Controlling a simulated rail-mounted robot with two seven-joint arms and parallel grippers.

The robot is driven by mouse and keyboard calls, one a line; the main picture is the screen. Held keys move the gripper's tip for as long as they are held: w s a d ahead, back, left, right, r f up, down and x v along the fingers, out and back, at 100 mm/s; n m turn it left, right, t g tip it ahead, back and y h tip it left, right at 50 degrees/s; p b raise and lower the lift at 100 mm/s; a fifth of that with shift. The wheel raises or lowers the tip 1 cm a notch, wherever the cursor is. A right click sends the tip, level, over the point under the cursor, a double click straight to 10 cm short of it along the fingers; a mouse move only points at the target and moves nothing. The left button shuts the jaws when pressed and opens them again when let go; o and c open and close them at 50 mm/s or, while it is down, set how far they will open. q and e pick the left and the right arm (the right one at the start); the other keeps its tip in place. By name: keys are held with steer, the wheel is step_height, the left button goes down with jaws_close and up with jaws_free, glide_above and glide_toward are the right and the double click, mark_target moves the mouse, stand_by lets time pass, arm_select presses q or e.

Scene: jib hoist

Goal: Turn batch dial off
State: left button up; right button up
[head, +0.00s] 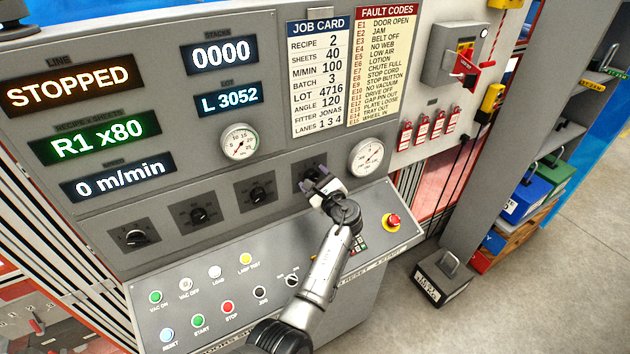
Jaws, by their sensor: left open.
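A row of black dials runs along the sloped grey panel: one at the left (134,237), a second (198,214), a third (256,193) and a rightmost one (310,171). Their small labels are too small to read, so I cannot tell by name which is the batch dial. My left gripper (319,183) is open at the rightmost dial and covers part of it. I cannot tell whether the fingers touch its knob. My right gripper is not in view.
Below the dials, a button shelf holds a green start button (199,321), a red stop button (227,307) and a red emergency button (392,220). Two gauges (239,142) (367,158) and a job card (319,78) are above. The display (72,84) reads STOPPED.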

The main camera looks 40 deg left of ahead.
arm_select(q)
steer(key=c, duration=0.9)
